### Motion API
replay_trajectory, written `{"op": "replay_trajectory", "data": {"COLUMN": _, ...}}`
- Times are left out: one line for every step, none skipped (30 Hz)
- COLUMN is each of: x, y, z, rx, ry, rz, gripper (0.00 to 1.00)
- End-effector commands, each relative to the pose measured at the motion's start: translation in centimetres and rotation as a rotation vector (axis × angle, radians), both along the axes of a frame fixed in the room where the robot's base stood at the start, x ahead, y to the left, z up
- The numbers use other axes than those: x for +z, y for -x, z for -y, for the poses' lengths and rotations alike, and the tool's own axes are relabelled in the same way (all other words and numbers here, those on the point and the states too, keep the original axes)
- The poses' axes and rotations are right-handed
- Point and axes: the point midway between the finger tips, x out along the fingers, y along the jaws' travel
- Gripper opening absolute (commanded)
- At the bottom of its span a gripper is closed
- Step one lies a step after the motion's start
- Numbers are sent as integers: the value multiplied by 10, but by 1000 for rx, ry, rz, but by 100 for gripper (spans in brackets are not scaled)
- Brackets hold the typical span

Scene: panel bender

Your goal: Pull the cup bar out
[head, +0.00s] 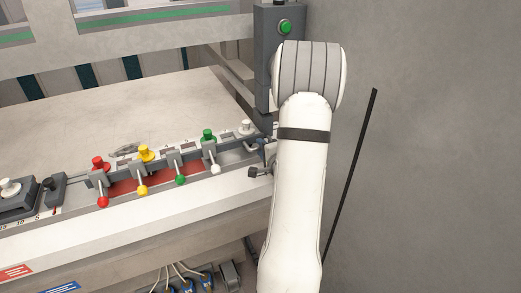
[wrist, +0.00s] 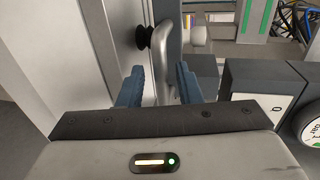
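My gripper (wrist: 159,82) shows in the wrist view as two blue fingers standing apart, so it is open. A pale grey rounded bar or hook (wrist: 165,57) stands just beyond and between the fingertips. A black cup-like piece (wrist: 142,36) sits beside its upper left. These may be parts of the cup bar, but I cannot tell for sure. I see no clear contact with the fingers.
A row of coloured knobs and levers (head: 145,170) runs along the machine's front ledge, left of my arm. A grey post with a green button (head: 285,27) stands behind it. A white knob (wrist: 199,36) and a dark grey box (wrist: 262,82) are close on the gripper's right.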

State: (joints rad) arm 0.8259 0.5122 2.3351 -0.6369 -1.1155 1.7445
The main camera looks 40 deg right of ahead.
Motion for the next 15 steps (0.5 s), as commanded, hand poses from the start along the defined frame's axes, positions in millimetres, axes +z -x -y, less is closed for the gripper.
{"op": "replay_trajectory", "data": {"x": 0, "y": 7, "z": -1, "rx": -3, "ry": 0, "rz": 0, "gripper": 32}}
{"op": "replay_trajectory", "data": {"x": 1, "y": 12, "z": -2, "rx": -3, "ry": 0, "rz": 0, "gripper": 32}}
{"op": "replay_trajectory", "data": {"x": 2, "y": 19, "z": -4, "rx": -3, "ry": 1, "rz": 0, "gripper": 32}}
{"op": "replay_trajectory", "data": {"x": 4, "y": 24, "z": -5, "rx": -4, "ry": 0, "rz": 0, "gripper": 32}}
{"op": "replay_trajectory", "data": {"x": 5, "y": 29, "z": -6, "rx": -4, "ry": 1, "rz": 1, "gripper": 32}}
{"op": "replay_trajectory", "data": {"x": 6, "y": 36, "z": -8, "rx": -4, "ry": 1, "rz": 0, "gripper": 32}}
{"op": "replay_trajectory", "data": {"x": 7, "y": 41, "z": -9, "rx": -4, "ry": 1, "rz": 0, "gripper": 32}}
{"op": "replay_trajectory", "data": {"x": 8, "y": 45, "z": -11, "rx": -4, "ry": 0, "rz": 0, "gripper": 32}}
{"op": "replay_trajectory", "data": {"x": 10, "y": 51, "z": -12, "rx": -4, "ry": 0, "rz": 0, "gripper": 32}}
{"op": "replay_trajectory", "data": {"x": 10, "y": 54, "z": -13, "rx": -4, "ry": 0, "rz": -1, "gripper": 32}}
{"op": "replay_trajectory", "data": {"x": 11, "y": 58, "z": -14, "rx": -4, "ry": 0, "rz": -1, "gripper": 32}}
{"op": "replay_trajectory", "data": {"x": 12, "y": 61, "z": -15, "rx": -3, "ry": -1, "rz": -1, "gripper": 32}}
{"op": "replay_trajectory", "data": {"x": 12, "y": 63, "z": -16, "rx": -3, "ry": -1, "rz": -2, "gripper": 32}}
{"op": "replay_trajectory", "data": {"x": 13, "y": 65, "z": -16, "rx": -2, "ry": -1, "rz": -2, "gripper": 32}}
{"op": "replay_trajectory", "data": {"x": 13, "y": 66, "z": -17, "rx": -2, "ry": -1, "rz": -2, "gripper": 32}}
